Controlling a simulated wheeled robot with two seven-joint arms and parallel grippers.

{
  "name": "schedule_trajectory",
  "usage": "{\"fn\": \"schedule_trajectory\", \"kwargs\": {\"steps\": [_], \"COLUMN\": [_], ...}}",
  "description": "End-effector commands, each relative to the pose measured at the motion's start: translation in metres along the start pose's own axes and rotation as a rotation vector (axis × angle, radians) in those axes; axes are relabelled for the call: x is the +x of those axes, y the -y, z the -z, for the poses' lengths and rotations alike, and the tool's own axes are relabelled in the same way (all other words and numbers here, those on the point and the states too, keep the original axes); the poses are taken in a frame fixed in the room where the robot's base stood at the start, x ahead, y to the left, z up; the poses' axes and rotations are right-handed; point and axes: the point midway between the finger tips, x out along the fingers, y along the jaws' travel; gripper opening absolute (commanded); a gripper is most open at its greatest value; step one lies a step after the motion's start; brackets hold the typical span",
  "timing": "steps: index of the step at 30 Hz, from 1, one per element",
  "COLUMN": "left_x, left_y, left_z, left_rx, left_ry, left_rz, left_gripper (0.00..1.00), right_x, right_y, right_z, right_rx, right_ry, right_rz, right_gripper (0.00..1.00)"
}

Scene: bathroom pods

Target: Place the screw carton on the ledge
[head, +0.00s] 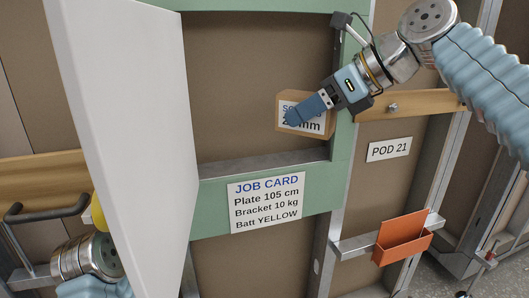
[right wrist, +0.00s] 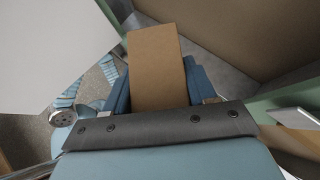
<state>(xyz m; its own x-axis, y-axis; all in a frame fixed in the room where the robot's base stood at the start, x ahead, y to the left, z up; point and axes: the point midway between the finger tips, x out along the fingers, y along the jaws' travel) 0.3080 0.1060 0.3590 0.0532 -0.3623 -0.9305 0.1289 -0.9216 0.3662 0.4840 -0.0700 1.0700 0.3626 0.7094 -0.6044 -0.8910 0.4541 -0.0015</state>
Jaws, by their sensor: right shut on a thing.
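The screw carton (head: 316,128) is a small brown box with a white label, partly hidden by my right gripper (head: 296,116). The blue fingers of my right gripper (right wrist: 160,88) are shut on the carton (right wrist: 157,60), one on each side in the right wrist view. The carton is in front of the brown back panel, above the grey metal ledge (head: 262,163). A gap shows between carton and ledge in the head view. The ledge also shows in the right wrist view (right wrist: 218,78). My left wrist shows at the lower left, but its fingers are hidden.
A large white panel (head: 125,120) stands left of the opening. A green frame with a job card (head: 266,203) runs below the ledge. A wooden rail (head: 415,103), a POD 21 sign (head: 389,149) and an orange holder (head: 403,238) are at the right. The visible ledge is bare.

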Motion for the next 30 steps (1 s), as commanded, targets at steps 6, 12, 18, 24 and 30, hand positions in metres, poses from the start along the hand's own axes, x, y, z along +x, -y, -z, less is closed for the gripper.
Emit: {"fn": "schedule_trajectory", "kwargs": {"steps": [6, 12, 18, 24, 30], "left_x": [0.0, 0.0, 0.0, 0.006, 0.005], "left_y": [0.0, 0.0, 0.0, 0.002, 0.002], "left_z": [0.0, 0.0, 0.0, 0.0, 0.0], "left_rx": [0.0, 0.0, 0.0, -0.001, -0.001], "left_ry": [0.0, -0.001, -0.001, -0.001, -0.001], "left_rz": [0.0, 0.0, 0.0, 0.0, 0.001], "left_gripper": [0.35, 0.35, 0.35, 0.35, 0.35], "right_x": [0.065, 0.099, 0.12, 0.135, 0.135], "right_y": [0.009, 0.013, 0.015, 0.015, 0.015], "right_z": [-0.004, 0.004, 0.011, 0.033, 0.033], "right_rx": [0.001, 0.0, 0.001, 0.001, 0.001], "right_ry": [-0.002, 0.001, -0.001, 0.002, 0.001], "right_rz": [-0.003, 0.0, -0.001, 0.001, 0.0], "right_gripper": [0.12, 0.12, 0.12, 0.12, 0.12]}}
